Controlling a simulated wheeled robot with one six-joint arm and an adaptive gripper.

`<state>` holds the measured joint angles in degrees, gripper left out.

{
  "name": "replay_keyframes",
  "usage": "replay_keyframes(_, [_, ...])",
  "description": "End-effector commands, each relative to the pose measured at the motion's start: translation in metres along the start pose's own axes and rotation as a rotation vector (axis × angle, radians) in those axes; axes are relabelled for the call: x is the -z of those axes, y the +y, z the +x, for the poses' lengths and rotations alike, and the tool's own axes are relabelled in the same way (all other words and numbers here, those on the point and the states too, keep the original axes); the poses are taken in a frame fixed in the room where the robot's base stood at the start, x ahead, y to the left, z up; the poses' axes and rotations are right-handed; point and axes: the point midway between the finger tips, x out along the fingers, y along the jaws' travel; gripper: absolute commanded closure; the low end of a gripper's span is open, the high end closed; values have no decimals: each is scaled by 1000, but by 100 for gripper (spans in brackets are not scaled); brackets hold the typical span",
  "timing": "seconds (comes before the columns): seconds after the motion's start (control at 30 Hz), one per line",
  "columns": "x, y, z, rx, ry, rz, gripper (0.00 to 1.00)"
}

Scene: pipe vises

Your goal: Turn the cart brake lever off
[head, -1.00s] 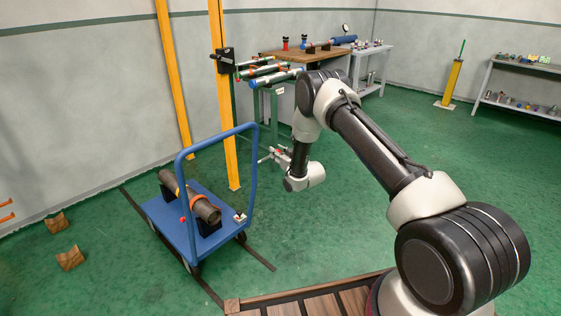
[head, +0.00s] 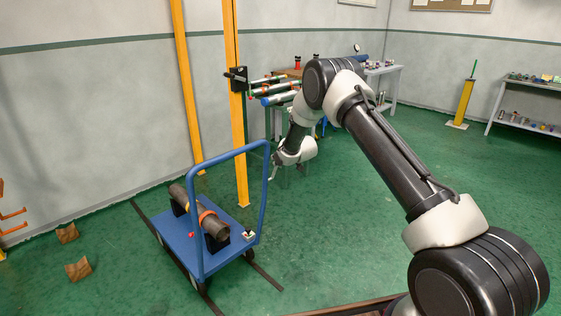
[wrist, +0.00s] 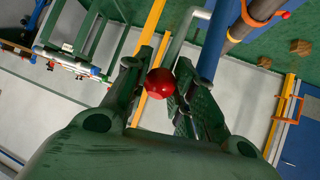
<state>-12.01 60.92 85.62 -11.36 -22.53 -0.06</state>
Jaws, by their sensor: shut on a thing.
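In the wrist view a round red knob (wrist: 160,83) sits between the two fingers of my gripper (wrist: 162,92), which is shut on it. A grey bent rod (wrist: 179,42) runs from behind the knob toward a blue upright; I take it for the brake lever. Its far end is unclear. In the head view my gripper (head: 276,170) is just right of the cart's blue handle frame, above deck height, and the knob cannot be made out there. The blue cart (head: 204,258) stands on the floor at the left.
A dark pipe with an orange band (head: 205,215) lies in supports on the cart. A yellow post (head: 238,130) stands behind it, with a vise and several pipes alongside. Wooden wedges (head: 78,269) lie at the left.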

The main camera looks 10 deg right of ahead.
Motion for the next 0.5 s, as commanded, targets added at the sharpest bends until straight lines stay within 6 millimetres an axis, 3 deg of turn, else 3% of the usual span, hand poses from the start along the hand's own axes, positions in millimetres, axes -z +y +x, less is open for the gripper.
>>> replay_keyframes(0.3, [1, 0, 0, 0, 2, 0, 100])
replay_keyframes(0.33, [1, 0, 0, 0, 2, 0, 71])
replay_keyframes(0.43, [1, 0, 0, 0, 2, 0, 53])
replay_keyframes(0.5, [1, 0, 0, 0, 2, 0, 51])
